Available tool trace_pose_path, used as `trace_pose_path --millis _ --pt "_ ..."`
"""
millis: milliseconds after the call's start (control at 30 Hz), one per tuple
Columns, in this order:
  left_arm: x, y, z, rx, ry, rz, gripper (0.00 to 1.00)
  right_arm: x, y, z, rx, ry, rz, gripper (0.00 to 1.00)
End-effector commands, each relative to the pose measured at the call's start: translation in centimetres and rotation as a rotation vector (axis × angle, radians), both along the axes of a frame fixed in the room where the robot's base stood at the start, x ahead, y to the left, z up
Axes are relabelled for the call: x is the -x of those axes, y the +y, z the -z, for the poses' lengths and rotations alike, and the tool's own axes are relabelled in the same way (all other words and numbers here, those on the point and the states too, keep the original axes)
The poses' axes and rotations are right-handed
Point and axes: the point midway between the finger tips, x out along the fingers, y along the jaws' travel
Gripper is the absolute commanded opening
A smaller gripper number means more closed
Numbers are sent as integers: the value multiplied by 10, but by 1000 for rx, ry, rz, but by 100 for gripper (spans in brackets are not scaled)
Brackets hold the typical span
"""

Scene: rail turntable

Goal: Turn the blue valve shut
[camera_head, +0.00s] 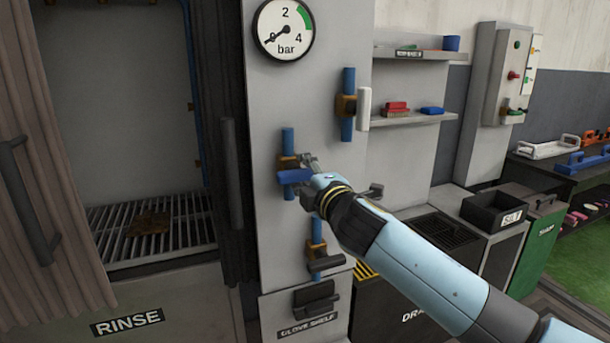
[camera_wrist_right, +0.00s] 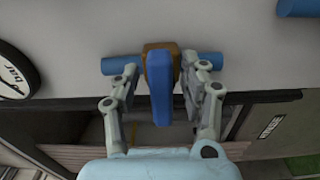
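The blue valve's lever (camera_head: 294,177) is on the pale panel, on a vertical blue pipe (camera_head: 288,141) with a brass body (camera_head: 287,162). The lever lies crosswise to the pipe. In the right wrist view the blue lever (camera_wrist_right: 160,90) stands between the two fingers of my right gripper (camera_wrist_right: 163,82), in front of the brass body (camera_wrist_right: 160,50). The fingers are apart, with a gap on the left and little gap on the right. In the head view my right gripper (camera_head: 307,168) partly covers the valve. My left gripper is not in view.
A white-lever valve (camera_head: 364,109) is at upper right and a dark-lever valve (camera_head: 326,263) below. A pressure gauge (camera_head: 283,29) above reads near zero. A dark handle (camera_head: 231,172) is to the left. Shelves (camera_head: 410,119) and a black bin (camera_head: 494,213) are at right.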

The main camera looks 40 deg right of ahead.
Motion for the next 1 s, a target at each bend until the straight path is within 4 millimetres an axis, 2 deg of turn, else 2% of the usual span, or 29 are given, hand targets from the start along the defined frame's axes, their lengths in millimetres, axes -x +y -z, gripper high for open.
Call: trace_pose_path --millis 267,367,700,833,1000 --pt "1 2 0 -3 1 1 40 6 1 2 0 3 0 44" --pt "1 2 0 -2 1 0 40 20 5 3 -1 4 -1 44" --pt "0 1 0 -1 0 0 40 92 22 2 -1 3 0 44" --pt "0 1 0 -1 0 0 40 109 26 2 -1 3 1 44" --pt "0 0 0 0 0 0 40 117 28 1 1 1 1 44"
